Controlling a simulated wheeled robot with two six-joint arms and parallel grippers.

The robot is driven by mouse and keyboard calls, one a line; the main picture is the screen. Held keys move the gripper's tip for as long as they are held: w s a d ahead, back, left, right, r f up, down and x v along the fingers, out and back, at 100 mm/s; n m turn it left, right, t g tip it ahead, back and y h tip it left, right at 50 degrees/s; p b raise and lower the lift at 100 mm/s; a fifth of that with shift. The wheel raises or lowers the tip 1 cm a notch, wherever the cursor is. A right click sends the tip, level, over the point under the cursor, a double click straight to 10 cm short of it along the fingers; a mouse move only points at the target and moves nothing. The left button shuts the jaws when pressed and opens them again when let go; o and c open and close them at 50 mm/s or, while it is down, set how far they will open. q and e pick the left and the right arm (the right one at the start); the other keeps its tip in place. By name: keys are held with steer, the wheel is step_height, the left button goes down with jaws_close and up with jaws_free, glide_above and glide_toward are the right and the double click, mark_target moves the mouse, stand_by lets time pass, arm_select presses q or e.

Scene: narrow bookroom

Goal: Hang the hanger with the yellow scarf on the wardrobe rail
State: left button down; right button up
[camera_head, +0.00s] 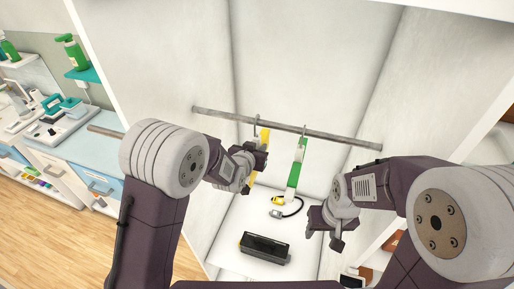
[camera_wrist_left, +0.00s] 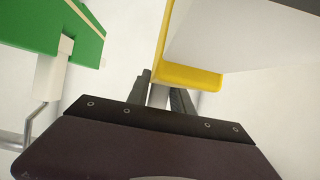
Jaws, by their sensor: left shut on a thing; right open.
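The wardrobe rail (camera_head: 335,137) is a grey bar across the open white wardrobe. The hanger with the yellow scarf (camera_head: 264,137) is at the rail's middle left; its hook (camera_head: 256,120) shows at the rail's height, but I cannot tell whether it rests on the rail. My left gripper (camera_head: 258,158) is shut on this hanger and hides part of it. In the left wrist view the yellow scarf (camera_wrist_left: 190,77) is just beyond the fingers (camera_wrist_left: 165,97), with a white face beside it. My right gripper (camera_head: 323,232) is open and empty, lower right of the rail.
A green and white scarf on another hanger (camera_head: 295,172) hangs just right of the yellow one; it also shows in the left wrist view (camera_wrist_left: 55,30). A black box (camera_head: 263,249) and a yellow item with a black cable (camera_head: 279,201) lie on the wardrobe floor. Rail ends are bare.

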arm_select(q)
steer(key=shift+d, duration=0.1)
steer(key=c, duration=1.1)
jaws_free()
steer(key=shift+o, duration=0.2)
steer(key=shift+s+a+r+b, duration=0.2)
steer(key=shift+s+b, duration=0.1)
steer(key=shift+s, duration=0.15)
steer(key=b+v, duration=0.2)
steer(key=v, duration=0.6)
